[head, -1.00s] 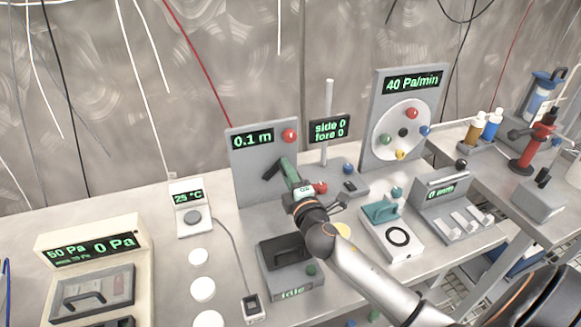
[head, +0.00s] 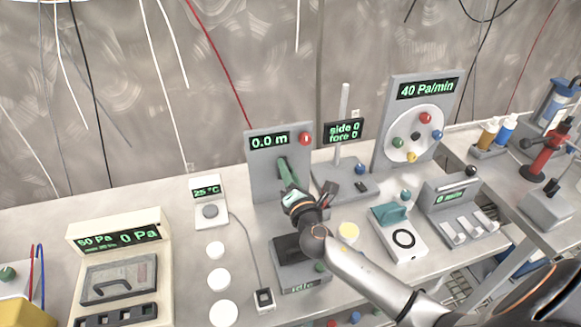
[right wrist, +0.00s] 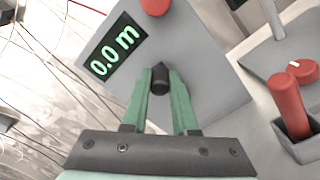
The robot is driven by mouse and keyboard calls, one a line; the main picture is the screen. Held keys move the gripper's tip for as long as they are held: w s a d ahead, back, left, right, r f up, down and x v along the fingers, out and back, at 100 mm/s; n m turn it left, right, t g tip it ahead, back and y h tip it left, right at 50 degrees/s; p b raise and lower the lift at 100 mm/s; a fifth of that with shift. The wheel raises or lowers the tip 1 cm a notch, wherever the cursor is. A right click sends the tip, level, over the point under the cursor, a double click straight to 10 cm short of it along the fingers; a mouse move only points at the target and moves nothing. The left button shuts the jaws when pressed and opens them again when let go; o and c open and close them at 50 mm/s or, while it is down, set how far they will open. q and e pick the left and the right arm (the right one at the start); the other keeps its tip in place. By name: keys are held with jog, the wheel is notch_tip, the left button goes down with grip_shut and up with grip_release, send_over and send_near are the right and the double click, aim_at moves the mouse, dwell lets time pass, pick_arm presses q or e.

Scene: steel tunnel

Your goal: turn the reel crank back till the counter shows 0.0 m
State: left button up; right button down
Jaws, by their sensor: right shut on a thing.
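The reel's grey upright panel (head: 262,178) stands at the back of the bench, with a red knob (head: 305,138) at its top right. Its counter (head: 269,142) reads 0.0 m; the right wrist view shows the same reading (right wrist: 115,50). My right gripper (head: 286,170) reaches up to the panel's front. In the right wrist view its green fingers (right wrist: 160,88) are shut on the dark crank handle (right wrist: 160,76). The rest of the crank is mostly hidden behind the handle and fingers. My left gripper is not in view.
Right of the panel are a post with a "side 0 fore 0" display (head: 343,132) and a dial panel reading 40 Pa/min (head: 428,90). A black-topped box (head: 298,284) sits below my right forearm. A 25 °C meter (head: 207,191) stands left.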

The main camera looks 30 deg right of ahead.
jog(key=shift+a, duration=0.15)
dwell(0.3)
jog(key=c, duration=0.7)
grip_release()
jog(key=shift+b+v, duration=0.75)
jog(key=shift+v, duration=5.45)
jog(key=shift+s+f, duration=0.1)
jog(key=shift+f, duration=0.05)
